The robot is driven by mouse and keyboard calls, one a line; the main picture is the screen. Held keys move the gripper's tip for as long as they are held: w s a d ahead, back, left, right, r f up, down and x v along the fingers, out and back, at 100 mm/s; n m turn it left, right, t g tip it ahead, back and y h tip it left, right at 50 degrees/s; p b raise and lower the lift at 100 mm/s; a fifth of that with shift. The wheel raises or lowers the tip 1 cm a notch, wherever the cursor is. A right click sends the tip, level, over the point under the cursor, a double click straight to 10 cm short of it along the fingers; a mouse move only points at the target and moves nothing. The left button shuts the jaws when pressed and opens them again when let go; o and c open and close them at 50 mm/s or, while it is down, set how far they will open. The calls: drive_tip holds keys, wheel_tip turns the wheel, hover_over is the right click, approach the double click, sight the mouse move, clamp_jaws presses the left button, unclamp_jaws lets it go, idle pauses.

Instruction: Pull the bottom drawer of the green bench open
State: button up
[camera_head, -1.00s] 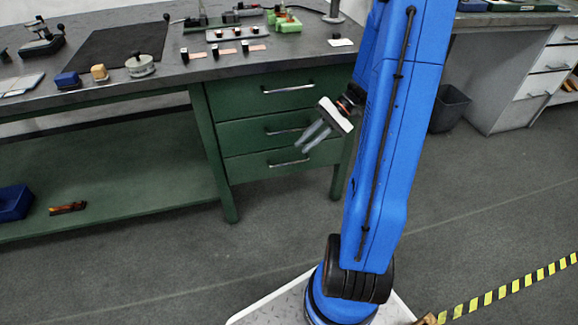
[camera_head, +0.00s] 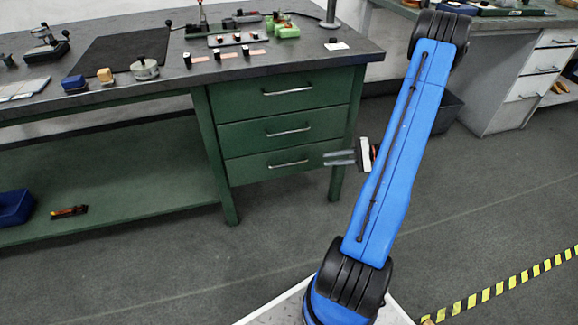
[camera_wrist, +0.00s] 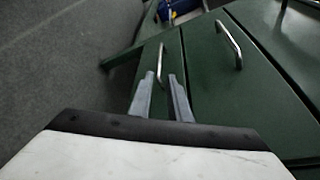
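The green bench (camera_head: 215,150) has three drawers with silver bar handles, all looking shut. The bottom drawer (camera_head: 245,172) has its handle (camera_head: 288,164) across its front. My gripper (camera_head: 325,158) is just right of that handle in the head view, level, its fingers pointing left towards the drawer front. In the wrist view my gripper (camera_wrist: 160,80) has its two fingers apart. The bottom drawer's handle (camera_wrist: 161,64) shows between and beyond the fingertips. The fingers look clear of the handle, with nothing held.
The middle drawer handle (camera_wrist: 229,45) lies close to the right of the fingers in the wrist view. A bench leg (camera_head: 337,182) stands at the drawers' right edge. A dark bin (camera_head: 449,110) is behind my arm. The grey floor (camera_head: 150,270) in front is clear.

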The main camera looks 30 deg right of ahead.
sight(290, 164)
drive_tip(key=x, duration=1.7)
drive_tip(key=shift+a+f, duration=0.1)
drive_tip(key=shift+f, duration=0.05)
drive_tip(key=shift+c, duration=0.3)
clamp_jaws()
